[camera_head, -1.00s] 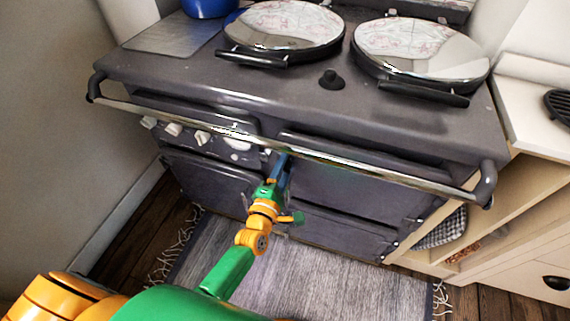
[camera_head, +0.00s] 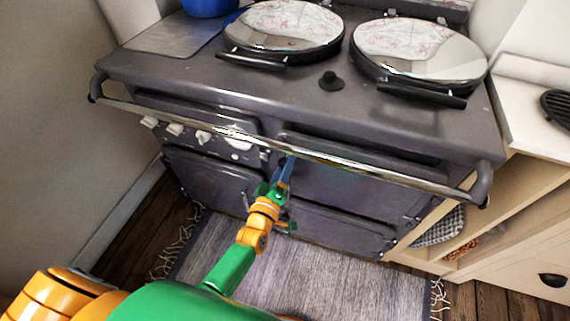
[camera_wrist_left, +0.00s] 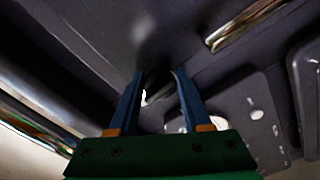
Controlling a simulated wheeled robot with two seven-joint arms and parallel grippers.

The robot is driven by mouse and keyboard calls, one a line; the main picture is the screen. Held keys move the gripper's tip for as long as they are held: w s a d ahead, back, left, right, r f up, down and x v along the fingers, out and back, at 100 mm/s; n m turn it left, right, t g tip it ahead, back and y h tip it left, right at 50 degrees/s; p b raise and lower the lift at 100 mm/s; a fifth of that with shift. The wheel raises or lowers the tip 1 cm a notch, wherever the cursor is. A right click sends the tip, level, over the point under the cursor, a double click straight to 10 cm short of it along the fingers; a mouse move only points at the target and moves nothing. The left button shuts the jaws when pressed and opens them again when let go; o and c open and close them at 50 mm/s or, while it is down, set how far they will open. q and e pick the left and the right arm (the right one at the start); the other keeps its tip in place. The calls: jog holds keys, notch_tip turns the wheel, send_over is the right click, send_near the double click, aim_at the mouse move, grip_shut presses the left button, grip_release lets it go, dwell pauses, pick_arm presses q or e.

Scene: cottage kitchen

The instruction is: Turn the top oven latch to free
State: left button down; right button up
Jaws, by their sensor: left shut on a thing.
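The dark range cooker (camera_head: 300,108) fills the head view, with its upper right oven door (camera_head: 340,190) below the front rail. My left gripper (camera_head: 287,165) is at the left edge of this door, just under the rail. In the wrist view, the blue fingers of the left gripper (camera_wrist_left: 158,76) are closed in around a small dark latch (camera_wrist_left: 155,84) with a bright spot on it. The fingers hide most of the latch in the head view, so its exact angle cannot be told. My right gripper is not in view.
A shiny rail (camera_head: 230,133) runs across the cooker front, close above my left gripper. Several white control knobs (camera_head: 175,128) are at the left. Two round hotplate lids (camera_head: 420,50) are on top. A grey rug (camera_head: 330,268) lies on the floor in front.

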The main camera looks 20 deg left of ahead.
pick_arm(q)
jog(key=shift+m, duration=0.6)
jog(key=shift+c, duration=1.7)
grip_release()
jog(key=s+p, duration=0.1)
jog(key=s, duration=0.6)
jog(key=shift+s+a+f, duration=0.1)
jog(key=shift+f, duration=0.05)
